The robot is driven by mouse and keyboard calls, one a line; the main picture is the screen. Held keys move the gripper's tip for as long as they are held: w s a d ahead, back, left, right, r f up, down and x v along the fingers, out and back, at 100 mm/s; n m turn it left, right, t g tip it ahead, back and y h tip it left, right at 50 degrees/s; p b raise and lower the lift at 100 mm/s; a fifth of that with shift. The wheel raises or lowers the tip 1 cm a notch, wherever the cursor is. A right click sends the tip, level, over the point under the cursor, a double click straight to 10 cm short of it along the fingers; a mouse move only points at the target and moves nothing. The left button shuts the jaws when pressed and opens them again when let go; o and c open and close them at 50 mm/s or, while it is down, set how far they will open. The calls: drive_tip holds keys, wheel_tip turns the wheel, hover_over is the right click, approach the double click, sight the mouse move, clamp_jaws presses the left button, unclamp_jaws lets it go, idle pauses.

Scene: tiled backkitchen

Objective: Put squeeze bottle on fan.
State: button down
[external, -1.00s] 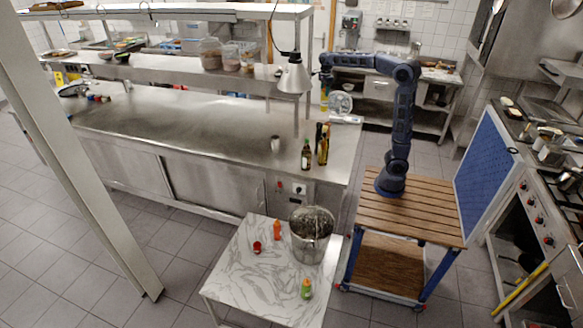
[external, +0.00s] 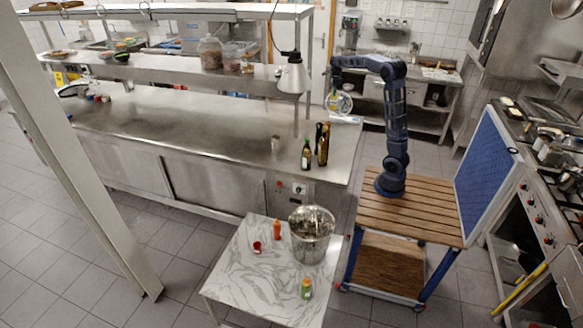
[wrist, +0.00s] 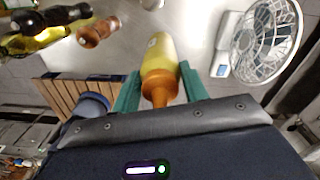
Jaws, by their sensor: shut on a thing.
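The squeeze bottle (wrist: 160,60) is yellow with an orange nozzle cap. My gripper (wrist: 158,92) is shut on it, with teal fingers either side of the bottle in the wrist view. In the external view the bottle (external: 331,103) hangs from my gripper (external: 334,90) above the right end of the steel counter. The fan (wrist: 262,40), with a round wire cage and pale base, is right of the bottle in the wrist view. In the external view the fan (external: 342,105) is just behind the bottle, which overlaps its left edge. I cannot tell the gap between them.
Dark oil bottles (external: 306,155) and a tall mill (external: 323,140) stand near the counter's right front edge, with a metal cup (external: 275,144) to their left. A heat lamp (external: 294,76) hangs left of my gripper. The counter's middle (external: 190,125) is mostly clear.

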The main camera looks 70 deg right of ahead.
drive_tip(key=s+d+f+m, duration=0.1)
drive_tip(key=s+d+f, duration=0.1)
drive_tip(key=d, duration=0.3)
wheel_tip(320, 180, down, 20)
drive_tip(key=shift+s, duration=0.2)
idle(0.4)
drive_tip(key=shift+d+f, duration=0.1)
drive_tip(key=shift+f, duration=0.15)
drive_tip(key=c, duration=0.7)
unclamp_jaws()
drive_tip(key=shift+c, duration=0.2)
